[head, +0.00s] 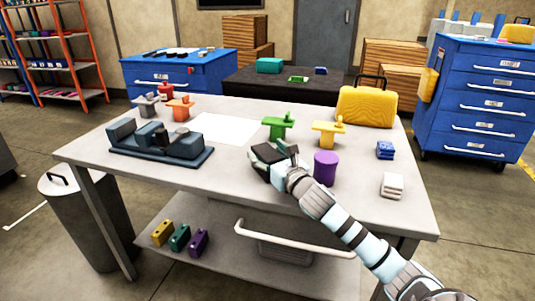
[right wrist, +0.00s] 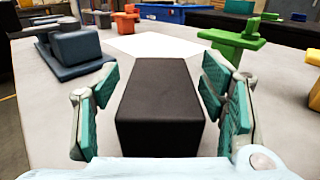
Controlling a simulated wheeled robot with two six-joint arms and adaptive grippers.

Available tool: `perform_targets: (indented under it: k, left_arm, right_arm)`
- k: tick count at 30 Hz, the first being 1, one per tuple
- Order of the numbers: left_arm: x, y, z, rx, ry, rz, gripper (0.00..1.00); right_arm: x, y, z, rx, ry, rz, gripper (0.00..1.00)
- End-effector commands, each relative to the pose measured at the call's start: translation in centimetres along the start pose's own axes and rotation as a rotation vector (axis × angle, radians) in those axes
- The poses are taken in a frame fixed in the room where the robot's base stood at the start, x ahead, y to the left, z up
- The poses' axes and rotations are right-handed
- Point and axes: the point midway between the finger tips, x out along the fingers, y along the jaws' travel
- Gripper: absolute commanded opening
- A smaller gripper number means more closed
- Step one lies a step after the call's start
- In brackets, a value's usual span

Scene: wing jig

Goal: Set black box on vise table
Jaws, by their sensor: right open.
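The black box (head: 266,153) rests on the grey vise table (head: 225,185), near the middle. In the right wrist view the black box (right wrist: 160,105) lies between the fingers of my right gripper (right wrist: 158,85). In the head view my right gripper (head: 284,160) is at the box and hides part of it. Its fingers are open, one on each side of the box, with visible gaps. The dark blue-grey vise (head: 160,145) stands on the table's left part and also shows in the right wrist view (right wrist: 75,50). My left gripper is not in view.
A white sheet (head: 225,128) lies behind the box. A green piece (head: 279,126), a yellow piece (head: 328,132) and a purple cylinder (head: 325,168) stand nearby. A yellow case (head: 366,106) stands at the back right. The table's front left is clear.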

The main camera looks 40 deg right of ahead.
Motion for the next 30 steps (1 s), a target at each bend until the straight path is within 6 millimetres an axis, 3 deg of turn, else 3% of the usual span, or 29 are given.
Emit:
perform_targets:
  k: [5,13,21,30]
  left_arm:
    - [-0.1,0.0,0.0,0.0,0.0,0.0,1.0]
    - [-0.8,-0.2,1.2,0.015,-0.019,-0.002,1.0]
    - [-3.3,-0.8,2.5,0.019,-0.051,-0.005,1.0]
    - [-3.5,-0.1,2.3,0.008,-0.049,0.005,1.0]
  right_arm:
    - [-0.2,0.0,0.6,-0.002,0.001,0.001,0.65]
    - [-6.1,0.1,0.6,-0.014,0.006,0.005,0.65]
    - [-11.1,0.0,0.8,-0.007,0.008,0.0,0.65]
    - [-12.0,0.0,0.6,0.001,0.0,0.001,0.65]
